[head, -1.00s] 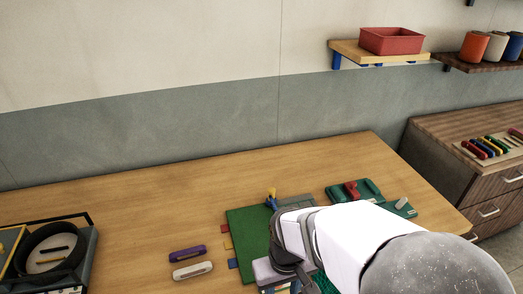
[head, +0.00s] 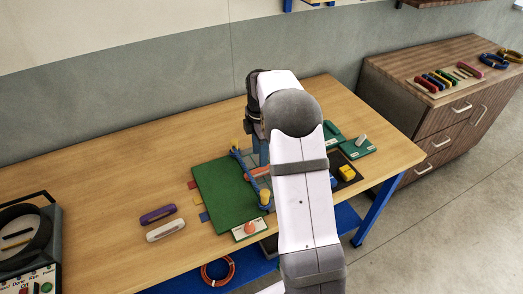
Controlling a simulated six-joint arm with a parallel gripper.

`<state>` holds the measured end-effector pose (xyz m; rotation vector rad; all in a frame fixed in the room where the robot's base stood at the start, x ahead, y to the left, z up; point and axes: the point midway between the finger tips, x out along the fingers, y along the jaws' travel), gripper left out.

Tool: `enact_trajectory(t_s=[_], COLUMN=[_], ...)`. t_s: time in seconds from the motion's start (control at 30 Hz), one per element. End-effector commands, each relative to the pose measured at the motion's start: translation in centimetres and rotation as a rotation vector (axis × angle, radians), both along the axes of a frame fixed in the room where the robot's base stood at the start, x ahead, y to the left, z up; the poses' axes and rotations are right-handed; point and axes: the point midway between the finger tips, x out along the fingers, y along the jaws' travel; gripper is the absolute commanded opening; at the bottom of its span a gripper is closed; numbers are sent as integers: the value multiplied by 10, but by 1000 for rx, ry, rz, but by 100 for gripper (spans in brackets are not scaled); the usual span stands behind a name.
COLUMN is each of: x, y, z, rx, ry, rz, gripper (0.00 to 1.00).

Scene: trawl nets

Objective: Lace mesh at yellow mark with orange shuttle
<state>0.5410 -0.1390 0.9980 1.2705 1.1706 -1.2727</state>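A green board (head: 215,188) lies on the wooden table, with red, yellow and blue tabs along its left edge. The yellow tab (head: 196,200) is the middle one. Two yellow-topped posts stand at the board, one at the far side (head: 236,146) and one at the near side (head: 265,196). A thin red-orange strip (head: 258,171) shows between them; I cannot tell whether it is the orange shuttle. The mesh is not clearly visible. My gripper (head: 259,155) points down over the board's right part; my arm hides much of it, and its opening and any held thing are unclear.
A purple shuttle (head: 158,214) and a white shuttle (head: 165,230) lie left of the board. A red button box (head: 250,229) is at the board's front edge. A yellow object (head: 346,172) sits right of my arm. Coloured shuttles (head: 431,82) lie on the side cabinet.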

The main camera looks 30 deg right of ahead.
Motion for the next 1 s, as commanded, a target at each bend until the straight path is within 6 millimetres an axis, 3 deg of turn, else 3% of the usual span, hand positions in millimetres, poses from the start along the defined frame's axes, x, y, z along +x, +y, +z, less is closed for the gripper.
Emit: enact_trajectory(t_s=[0.13, 0.47, 1.0], x=[8, 8, 8], y=[-9, -10, -10], z=[-4, -12, -69], rx=[0, 1, 0], ry=[-1, 2, 0], rz=[70, 86, 85], gripper=[38, 38, 38])
